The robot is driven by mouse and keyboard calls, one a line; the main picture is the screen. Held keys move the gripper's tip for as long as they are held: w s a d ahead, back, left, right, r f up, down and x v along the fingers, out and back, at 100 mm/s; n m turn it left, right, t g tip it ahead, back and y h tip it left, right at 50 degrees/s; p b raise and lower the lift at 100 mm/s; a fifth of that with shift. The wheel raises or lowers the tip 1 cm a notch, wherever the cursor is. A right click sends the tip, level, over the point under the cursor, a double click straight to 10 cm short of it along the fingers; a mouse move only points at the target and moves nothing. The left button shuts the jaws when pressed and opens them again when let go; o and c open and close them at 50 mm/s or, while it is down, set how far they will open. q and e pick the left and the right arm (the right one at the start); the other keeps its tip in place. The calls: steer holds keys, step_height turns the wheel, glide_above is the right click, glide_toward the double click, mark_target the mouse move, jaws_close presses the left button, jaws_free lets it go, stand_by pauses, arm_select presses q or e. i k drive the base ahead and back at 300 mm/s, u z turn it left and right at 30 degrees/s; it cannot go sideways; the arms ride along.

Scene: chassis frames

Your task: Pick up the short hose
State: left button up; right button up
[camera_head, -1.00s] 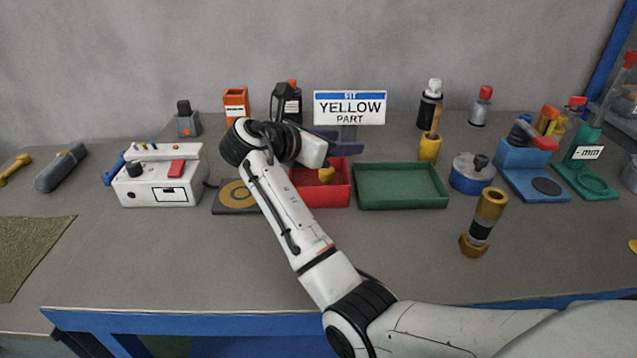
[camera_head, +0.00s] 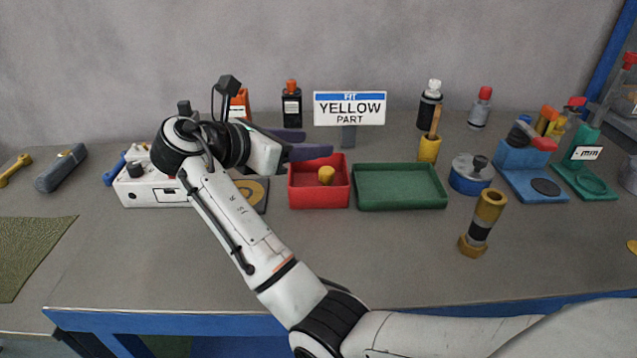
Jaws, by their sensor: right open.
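No piece is clearly recognisable as a hose. A short tube with brass ends and a dark middle (camera_head: 481,228) stands slightly tilted on the bench at right, and I cannot tell if it is the short hose. My right gripper (camera_head: 318,143) has purple fingers spread apart and empty. It hovers at centre left, above and behind the red tray (camera_head: 291,196), far to the left of the brass-ended tube. My left gripper is out of view.
A yellow piece (camera_head: 326,175) lies in the red tray. An empty green tray (camera_head: 400,203) is beside it. A white box (camera_head: 150,192) and a grey pad with a yellow ring are partly behind my arm. A blue pot (camera_head: 470,180) and blue stand (camera_head: 535,185) are right. The front bench is clear.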

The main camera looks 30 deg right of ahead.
mark_target(491, 203)
steer(key=k, duration=2)
